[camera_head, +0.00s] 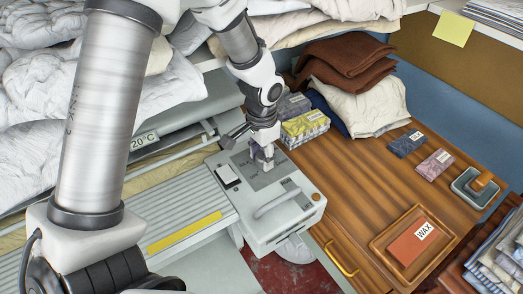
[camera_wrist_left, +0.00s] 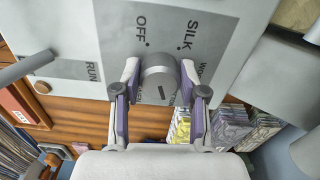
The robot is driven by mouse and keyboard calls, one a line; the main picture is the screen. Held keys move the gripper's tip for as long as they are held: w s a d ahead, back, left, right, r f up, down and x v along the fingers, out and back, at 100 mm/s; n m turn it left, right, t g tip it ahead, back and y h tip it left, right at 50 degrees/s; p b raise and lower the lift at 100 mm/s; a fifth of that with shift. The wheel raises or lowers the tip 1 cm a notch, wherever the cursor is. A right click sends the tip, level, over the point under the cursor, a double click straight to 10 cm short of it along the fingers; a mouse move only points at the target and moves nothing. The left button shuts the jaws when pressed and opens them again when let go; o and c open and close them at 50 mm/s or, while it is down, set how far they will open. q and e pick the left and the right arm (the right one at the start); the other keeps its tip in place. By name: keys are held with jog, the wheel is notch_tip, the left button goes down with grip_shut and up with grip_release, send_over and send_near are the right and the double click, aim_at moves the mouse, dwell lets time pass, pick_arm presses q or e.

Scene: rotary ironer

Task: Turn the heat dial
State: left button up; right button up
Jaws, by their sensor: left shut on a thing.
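The heat dial (camera_wrist_left: 160,72) is a round grey knob on a grey panel, with OFF and SILK printed beside it and a dark pointer mark on its face. In the left wrist view, my left gripper (camera_wrist_left: 161,80) has its two purple-padded fingers on either side of the dial, shut on it. In the head view, my left gripper (camera_head: 262,160) reaches down onto the top of the ironer's control box (camera_head: 286,226) and mostly hides the dial. My right gripper does not show in either view.
White bedding (camera_head: 90,90) is piled at left.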

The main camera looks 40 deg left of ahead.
pick_arm(q)
jog(key=m+p, duration=0.6)
jog(key=shift+a+r+p, duration=0.1)
jog(key=shift+r+p, duration=0.1)
jog(key=shift+p, duration=0.1)
jog(key=m+p, duration=0.2)
jog(key=m, duration=0.1)
jog(key=shift+w+f, duration=0.1)
jog(key=shift+f+m+p, duration=0.1)
jog(key=shift+m+p, duration=0.3)
jog(key=shift+p, duration=0.25)
jog(key=shift+f, duration=0.1)
jog(key=o, duration=1.1)
jog(key=shift+o, duration=0.2)
jog(key=shift+w, duration=0.1)
